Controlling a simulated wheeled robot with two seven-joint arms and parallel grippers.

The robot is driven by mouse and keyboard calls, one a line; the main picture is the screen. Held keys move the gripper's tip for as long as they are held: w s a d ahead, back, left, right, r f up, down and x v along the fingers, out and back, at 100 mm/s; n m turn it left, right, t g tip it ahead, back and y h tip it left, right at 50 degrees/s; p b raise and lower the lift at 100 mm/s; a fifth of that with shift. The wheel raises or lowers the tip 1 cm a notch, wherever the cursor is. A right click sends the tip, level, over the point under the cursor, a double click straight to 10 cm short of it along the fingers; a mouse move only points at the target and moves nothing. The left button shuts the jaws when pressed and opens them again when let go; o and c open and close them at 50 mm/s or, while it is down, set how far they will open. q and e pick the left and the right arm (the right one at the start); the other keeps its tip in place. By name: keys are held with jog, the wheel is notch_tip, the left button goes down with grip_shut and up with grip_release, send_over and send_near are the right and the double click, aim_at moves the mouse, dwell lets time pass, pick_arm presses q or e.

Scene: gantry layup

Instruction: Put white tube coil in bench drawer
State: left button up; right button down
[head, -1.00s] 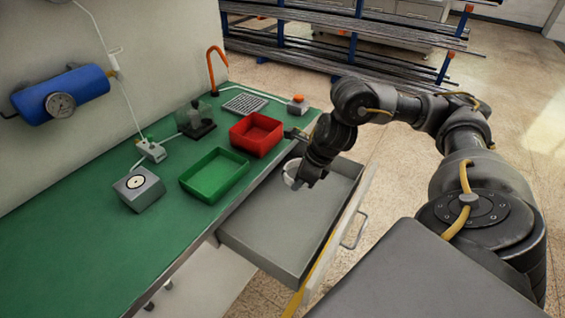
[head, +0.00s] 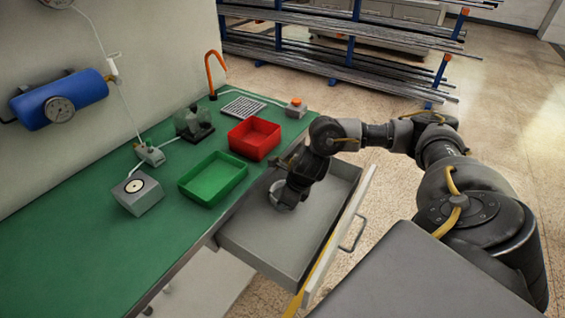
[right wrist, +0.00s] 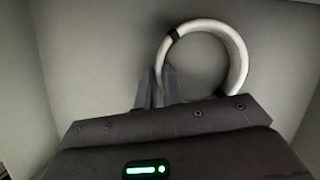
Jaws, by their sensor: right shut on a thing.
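The white tube coil (head: 274,193) is a ring with dark bands, mostly hidden by my right gripper in the head view. In the right wrist view the coil (right wrist: 239,62) shows more fully, its left side at the fingers. My right gripper (head: 284,204) points down inside the open bench drawer (head: 268,246) and is shut on the coil. The drawer is grey, pulled out from the bench, and its visible floor is otherwise bare. I cannot tell whether the coil touches the drawer floor. My left gripper is not in view.
The green bench top (head: 85,235) carries a green tray (head: 213,180) and a red tray (head: 254,139) near the drawer side. The drawer front with its handle (head: 352,236) stands out over the floor. A rack of bars (head: 340,50) stands behind.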

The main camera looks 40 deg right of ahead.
jog(key=shift+s, duration=0.1)
jog(key=shift+f, duration=0.2)
jog(key=c, duration=1.5)
grip_release()
jog(key=shift+c, duration=0.2)
jog(key=shift+r, duration=0.4)
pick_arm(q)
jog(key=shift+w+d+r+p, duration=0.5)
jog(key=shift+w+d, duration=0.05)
pick_arm(e)
jog(key=v, duration=1.1)
jog(key=shift+r, duration=0.25)
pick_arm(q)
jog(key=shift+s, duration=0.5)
pick_arm(e)
jog(key=shift+s+d, duration=0.1)
jog(key=shift+d, duration=0.05)
